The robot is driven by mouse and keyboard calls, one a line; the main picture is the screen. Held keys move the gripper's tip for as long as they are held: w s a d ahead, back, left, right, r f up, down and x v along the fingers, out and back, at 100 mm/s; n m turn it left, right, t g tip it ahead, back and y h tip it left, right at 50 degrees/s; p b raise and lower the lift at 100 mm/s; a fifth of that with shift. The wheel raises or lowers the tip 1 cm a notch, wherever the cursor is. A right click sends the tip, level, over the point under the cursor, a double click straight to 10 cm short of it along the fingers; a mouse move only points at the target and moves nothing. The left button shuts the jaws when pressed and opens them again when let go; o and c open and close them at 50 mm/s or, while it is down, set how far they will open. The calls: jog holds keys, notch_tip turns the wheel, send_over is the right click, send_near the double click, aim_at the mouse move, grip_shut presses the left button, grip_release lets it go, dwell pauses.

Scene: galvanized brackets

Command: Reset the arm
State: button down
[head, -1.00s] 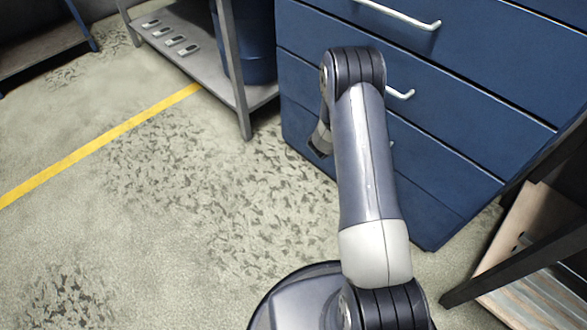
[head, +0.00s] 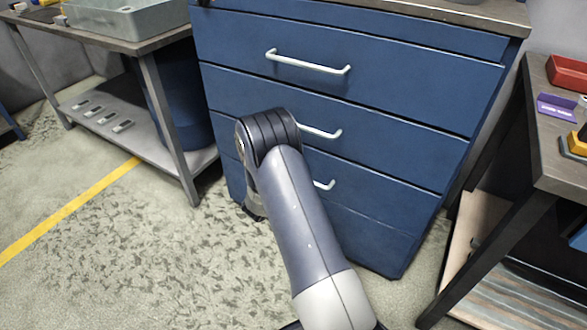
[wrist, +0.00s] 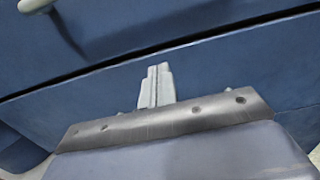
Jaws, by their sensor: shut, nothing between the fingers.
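My arm crosses the head view from the bottom, and its grey link and dark joint stand in front of the blue drawer cabinet (head: 400,105). My gripper shows in the wrist view (wrist: 155,84) as two pale fingers pressed together, with nothing between them. Behind the fingers in that view is a blue drawer front (wrist: 225,65). I cannot tell how far the fingertips are from it. In the head view the gripper is mostly hidden behind my arm.
A bench (head: 170,38) with a grey-green bin (head: 130,20) stands left, with several small metal pieces on its lower shelf (head: 150,140). A dark table (head: 560,170) at right holds a red bin (head: 568,72) and a purple holder (head: 557,106). Floor at left is clear.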

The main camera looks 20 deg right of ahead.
jog(key=p+v, duration=0.1)
jog(key=v, duration=0.8)
jog(key=shift+w+f, duration=0.1)
jog(key=shift+w, duration=0.05)
